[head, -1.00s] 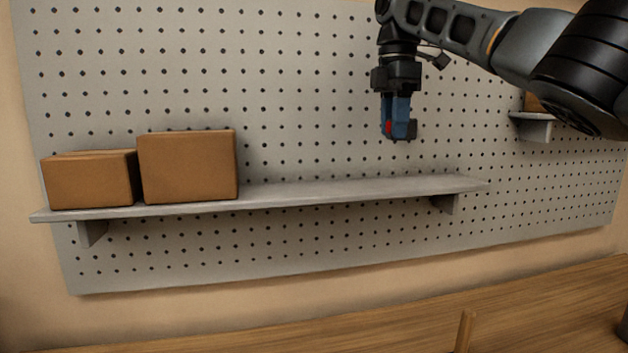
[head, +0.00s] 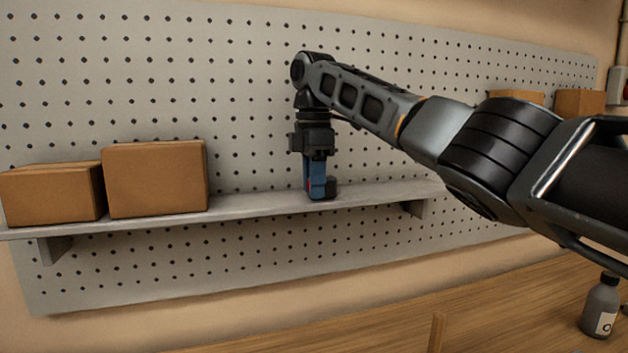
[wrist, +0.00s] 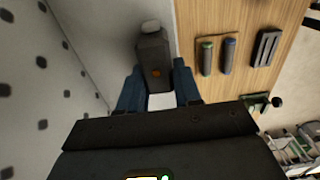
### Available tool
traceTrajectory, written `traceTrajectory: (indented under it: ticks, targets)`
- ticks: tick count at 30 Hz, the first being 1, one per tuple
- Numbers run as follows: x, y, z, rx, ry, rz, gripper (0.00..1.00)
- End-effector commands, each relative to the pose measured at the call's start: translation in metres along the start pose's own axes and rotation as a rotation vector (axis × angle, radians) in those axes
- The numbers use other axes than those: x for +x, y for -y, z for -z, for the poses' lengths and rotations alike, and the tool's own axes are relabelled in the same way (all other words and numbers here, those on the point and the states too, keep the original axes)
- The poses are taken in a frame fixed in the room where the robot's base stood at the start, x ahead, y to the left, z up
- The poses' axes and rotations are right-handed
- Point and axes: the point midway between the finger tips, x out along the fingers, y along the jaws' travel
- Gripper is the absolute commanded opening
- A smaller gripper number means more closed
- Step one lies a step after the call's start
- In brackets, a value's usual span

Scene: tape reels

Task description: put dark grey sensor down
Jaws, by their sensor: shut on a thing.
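My gripper (head: 318,190) points down over the grey shelf (head: 262,203), right of the cardboard boxes. Its blue fingers are shut on the dark grey sensor (wrist: 154,55), which shows in the wrist view as a dark block with a small orange mark and a pale end. In the head view only a dark part of the sensor (head: 331,187) shows beside the fingers. It is at or just above the shelf surface; I cannot tell whether it touches.
Two cardboard boxes (head: 155,180) (head: 52,195) stand on the shelf's left part. The pegboard (head: 240,90) rises behind. More boxes (head: 579,102) are at the far right. A grey bottle (head: 601,305) stands on the wooden table (head: 480,310). The shelf between boxes and gripper is clear.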

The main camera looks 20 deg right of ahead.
Motion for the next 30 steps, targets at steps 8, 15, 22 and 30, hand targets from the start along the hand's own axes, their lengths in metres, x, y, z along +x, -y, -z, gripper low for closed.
traceTrajectory:
  ticks: [8, 15, 22, 30]
  targets:
    - [0.002, 0.000, 0.000, 0.000, 0.000, 0.000, 0.04]
    - [0.004, 0.000, -0.001, 0.000, 0.001, 0.000, 0.48]
    - [0.003, 0.000, -0.001, 0.000, 0.000, 0.000, 0.59]
    - [-0.007, 0.001, 0.003, -0.002, 0.000, -0.003, 0.59]
